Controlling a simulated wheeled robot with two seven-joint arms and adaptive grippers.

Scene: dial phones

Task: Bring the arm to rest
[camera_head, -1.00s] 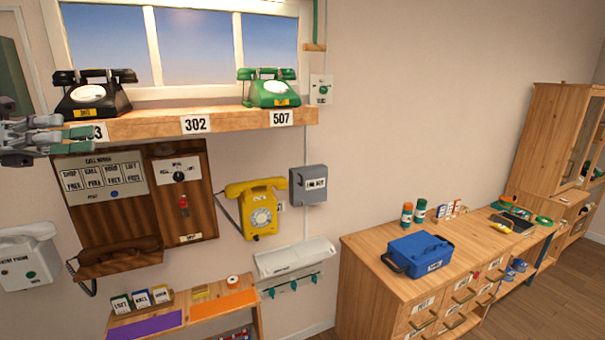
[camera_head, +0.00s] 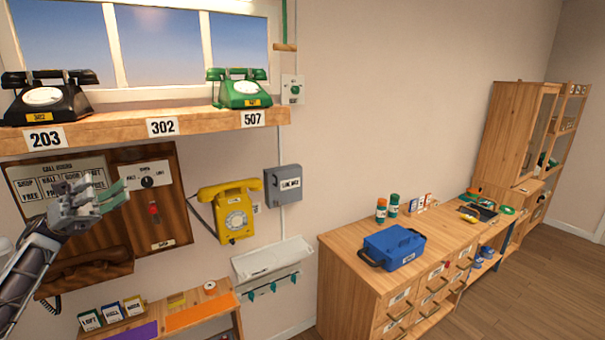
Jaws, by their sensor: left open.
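My left gripper (camera_head: 108,198) is in the lower left of the head view, in front of the wooden call board (camera_head: 165,205). Its fingers point right and it is open, with nothing seen between them. My left arm (camera_head: 32,262) comes up from the lower left edge and hides part of the board and its brown handset (camera_head: 95,268). My right gripper is not in view.
A shelf (camera_head: 95,134) above holds a black phone (camera_head: 42,100) and a green phone (camera_head: 240,92). A yellow phone (camera_head: 236,217) and a grey box (camera_head: 283,186) hang on the wall. A low shelf (camera_head: 195,312) stands below. A blue toolbox (camera_head: 394,247) sits on the cabinet at right.

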